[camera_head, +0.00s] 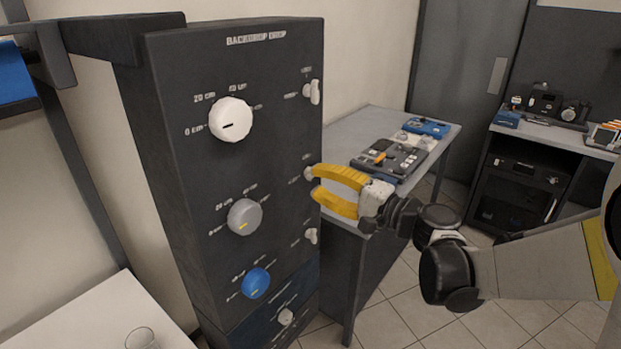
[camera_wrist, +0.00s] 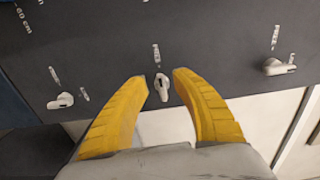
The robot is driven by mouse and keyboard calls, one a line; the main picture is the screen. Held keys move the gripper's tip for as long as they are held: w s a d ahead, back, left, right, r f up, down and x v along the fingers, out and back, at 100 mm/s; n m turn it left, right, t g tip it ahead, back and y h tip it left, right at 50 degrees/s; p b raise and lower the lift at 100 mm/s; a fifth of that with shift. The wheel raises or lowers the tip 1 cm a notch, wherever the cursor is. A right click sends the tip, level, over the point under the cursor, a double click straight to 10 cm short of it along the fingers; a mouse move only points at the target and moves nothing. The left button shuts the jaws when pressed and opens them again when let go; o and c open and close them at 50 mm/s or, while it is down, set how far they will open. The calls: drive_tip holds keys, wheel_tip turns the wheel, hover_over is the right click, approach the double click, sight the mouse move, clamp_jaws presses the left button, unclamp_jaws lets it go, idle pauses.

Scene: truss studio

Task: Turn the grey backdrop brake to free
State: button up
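The panel (camera_head: 180,130) has a grey knob (camera_head: 244,216) in its middle row. A small pale lever at the right of that row, taken as the grey backdrop brake, shows in the wrist view (camera_wrist: 161,87). There it stands upright in the picture, crosswise to the two other levers. Its labels are too small to read. My gripper (camera_head: 313,184) is open, its yellow fingers at the panel's right edge. In the wrist view my fingertips (camera_wrist: 160,77) lie on either side of the lever, with gaps visible; I cannot tell the depth. In the head view the fingers mostly hide the lever.
A white knob (camera_head: 231,119) with an upper lever (camera_head: 315,92) sits above, and a blue knob (camera_head: 256,283) with a lower lever (camera_head: 311,236) below. A table (camera_head: 420,143) with control boxes stands behind my gripper. Open tiled floor (camera_head: 400,315) lies below my arm.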

drive_tip(key=v, duration=0.9)
drive_tip(key=s+f+n+g+h+b, duration=0.1)
drive_tip(key=s+f+n+g+h, duration=0.2)
drive_tip(key=s+f+h, duration=0.45)
drive_tip(key=s+d+f+n+h+b, duration=0.1)
drive_tip(key=s+d+f+n+h, duration=0.3)
drive_tip(key=s+d, duration=0.6)
drive_tip(key=s+f+h, duration=0.1)
drive_tip(key=h, duration=0.1)
drive_tip(key=shift+g+h, duration=0.35)
drive_tip(key=shift+g, duration=0.05)
